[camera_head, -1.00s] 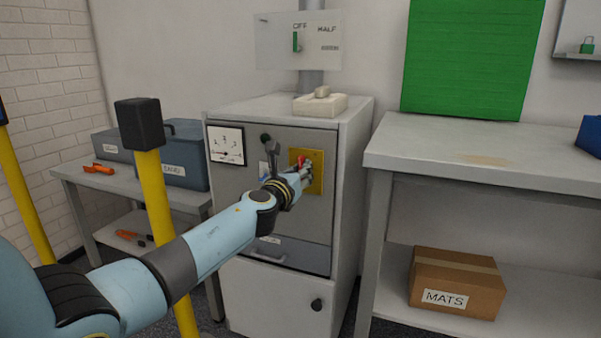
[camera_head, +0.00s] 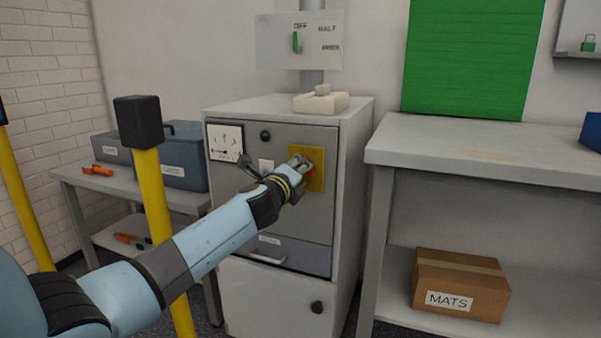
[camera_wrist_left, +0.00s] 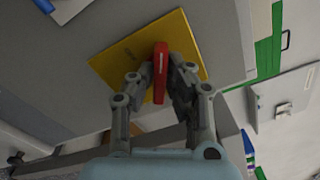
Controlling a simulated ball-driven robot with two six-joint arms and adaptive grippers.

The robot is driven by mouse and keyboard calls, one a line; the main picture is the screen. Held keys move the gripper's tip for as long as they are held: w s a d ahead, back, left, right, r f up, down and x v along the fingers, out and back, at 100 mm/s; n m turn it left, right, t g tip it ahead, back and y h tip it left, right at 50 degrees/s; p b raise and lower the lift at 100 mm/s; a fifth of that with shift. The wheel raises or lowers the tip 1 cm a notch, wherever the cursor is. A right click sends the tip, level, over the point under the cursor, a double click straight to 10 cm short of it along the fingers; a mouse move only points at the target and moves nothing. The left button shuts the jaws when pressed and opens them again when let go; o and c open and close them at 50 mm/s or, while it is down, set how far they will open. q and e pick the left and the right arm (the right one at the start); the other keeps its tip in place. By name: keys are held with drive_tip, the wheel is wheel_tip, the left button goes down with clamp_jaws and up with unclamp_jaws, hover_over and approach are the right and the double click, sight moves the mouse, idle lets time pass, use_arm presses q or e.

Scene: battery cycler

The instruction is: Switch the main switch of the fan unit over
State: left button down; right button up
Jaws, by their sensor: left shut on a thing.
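The fan unit (camera_head: 318,222) is a grey cabinet in the middle of the head view. A yellow plate (camera_head: 319,182) on its front carries the main switch, a red handle (camera_wrist_left: 160,66) that shows clearly in the wrist view. In the head view only a bit of the red handle (camera_head: 311,173) shows beside my fingers. My left gripper (camera_head: 301,166) is at the plate, shut on the red handle, with one finger on each side of it in the wrist view (camera_wrist_left: 159,78). My right gripper is in neither view.
A dial gauge (camera_head: 225,143), a dark green lamp (camera_head: 265,135) and a drawer handle (camera_head: 267,257) are on the cabinet front. A yellow post (camera_head: 158,205) with a black cap stands left of it. A grey bench (camera_head: 480,150) stands to the right.

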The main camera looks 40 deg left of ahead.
use_arm(q)
drive_tip(key=n, duration=0.1)
drive_tip(key=n+b, duration=0.1)
drive_tip(key=n, duration=0.1)
drive_tip(key=shift+f+n, duration=0.2)
drive_tip(key=shift+n, duration=0.7)
drive_tip(key=shift+n+b, duration=0.35)
drive_tip(key=shift+n, duration=0.35)
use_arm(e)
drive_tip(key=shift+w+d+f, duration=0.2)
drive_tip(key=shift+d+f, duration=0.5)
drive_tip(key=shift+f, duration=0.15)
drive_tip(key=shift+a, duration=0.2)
